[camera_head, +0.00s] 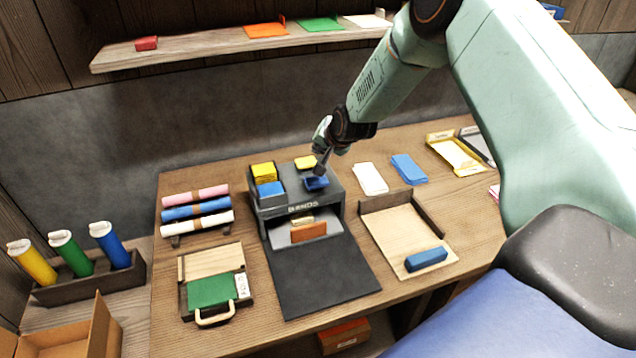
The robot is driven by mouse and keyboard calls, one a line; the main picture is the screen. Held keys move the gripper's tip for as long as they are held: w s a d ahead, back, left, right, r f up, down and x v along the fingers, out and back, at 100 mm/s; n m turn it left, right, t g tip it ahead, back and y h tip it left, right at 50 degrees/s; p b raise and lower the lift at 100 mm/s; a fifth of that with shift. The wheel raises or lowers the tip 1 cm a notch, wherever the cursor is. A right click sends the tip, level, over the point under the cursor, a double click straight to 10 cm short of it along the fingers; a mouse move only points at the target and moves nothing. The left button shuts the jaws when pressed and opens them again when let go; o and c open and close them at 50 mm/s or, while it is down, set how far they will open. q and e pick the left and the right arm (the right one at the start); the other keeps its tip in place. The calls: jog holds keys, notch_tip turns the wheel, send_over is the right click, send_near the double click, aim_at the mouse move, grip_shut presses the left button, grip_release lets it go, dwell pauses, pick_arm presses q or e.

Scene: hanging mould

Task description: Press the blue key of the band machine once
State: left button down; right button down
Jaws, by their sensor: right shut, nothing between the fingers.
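The band machine (299,209) is a dark grey box marked "BANDS" in the middle of the table. Its blue key (316,184) is on the right of its top, nearer the front, with a yellow key (306,163) behind it. My right gripper (320,170) is shut and empty, pointing down with its fingertips at the blue key, partly covering it. I cannot tell whether the tips touch the key. Yellow bands (263,171) and blue bands (269,189) fill the compartments on the machine's left. My left gripper is not in view.
A black mat (322,278) lies before the machine. A wooden tray (398,232) with a blue block (426,259) is to the right, near white cards (370,178) and blue cards (409,168). Rolls (196,209) and a green-plated press (212,290) are left. A shelf (240,44) runs above.

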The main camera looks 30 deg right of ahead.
jog(key=b, duration=0.5)
send_over(318, 182)
notch_tip(318, 182, down, 6)
jog(key=shift+f, duration=0.2)
jog(key=shift+d+f+b, duration=0.15)
jog(key=shift+f+b, duration=0.2)
jog(key=shift+f, duration=0.15)
jog(key=shift+a+r, duration=0.15)
jog(key=shift+a, duration=0.15)
jog(key=shift+d, duration=0.25)
jog(key=shift+a, duration=0.2)
jog(key=shift+d, duration=0.15)
